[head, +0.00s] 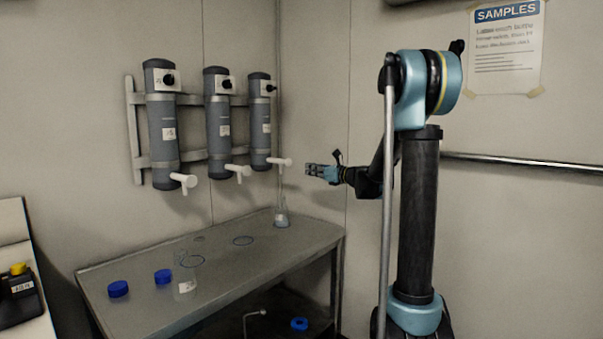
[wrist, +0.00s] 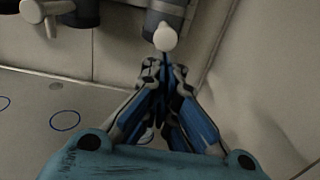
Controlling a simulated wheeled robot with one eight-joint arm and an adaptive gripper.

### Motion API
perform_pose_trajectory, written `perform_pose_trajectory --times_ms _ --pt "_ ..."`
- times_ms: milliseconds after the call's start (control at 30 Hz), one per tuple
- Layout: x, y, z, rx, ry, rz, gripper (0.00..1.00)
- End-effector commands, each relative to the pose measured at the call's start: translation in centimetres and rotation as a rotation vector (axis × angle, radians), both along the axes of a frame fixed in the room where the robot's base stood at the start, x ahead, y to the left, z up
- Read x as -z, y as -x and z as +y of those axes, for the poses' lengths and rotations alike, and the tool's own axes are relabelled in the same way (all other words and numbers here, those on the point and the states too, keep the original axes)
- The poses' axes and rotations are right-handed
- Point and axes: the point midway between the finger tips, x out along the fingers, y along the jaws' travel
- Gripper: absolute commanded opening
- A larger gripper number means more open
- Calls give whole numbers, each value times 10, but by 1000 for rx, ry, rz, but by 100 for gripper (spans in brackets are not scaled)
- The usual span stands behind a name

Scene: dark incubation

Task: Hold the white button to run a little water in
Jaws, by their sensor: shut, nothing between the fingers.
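Three grey dispensers hang on the wall rack, each with a white tap at its lower end. The right dispenser (head: 260,120) has its white button (head: 281,162) facing the room; the button shows as a round white knob in the wrist view (wrist: 165,37). My gripper (head: 308,170) is shut and empty, just right of this button in the head view. In the wrist view my fingertips (wrist: 164,66) are just below the button in the picture; I cannot tell whether they touch. A clear flask (head: 282,216) stands on the bench below this tap, mostly hidden in the wrist view.
The metal bench (head: 225,285) carries another clear flask (head: 185,284), two blue caps (head: 118,289) and marked rings (head: 243,240). The middle dispenser (head: 219,122) and left dispenser (head: 161,115) hang alongside. The corner wall is close on the right of my gripper in the wrist view.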

Motion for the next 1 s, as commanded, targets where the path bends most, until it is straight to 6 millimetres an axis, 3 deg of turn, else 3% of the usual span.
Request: perform_pose_trajectory --times_ms 200,700,867,1000 --pt "-1 14 -17 0 0 -1 0" --pt "0 21 -17 -6 19 -10 0" --pt "8 50 -14 -36 162 -80 0" --pt "25 93 -12 -95 377 -184 0"
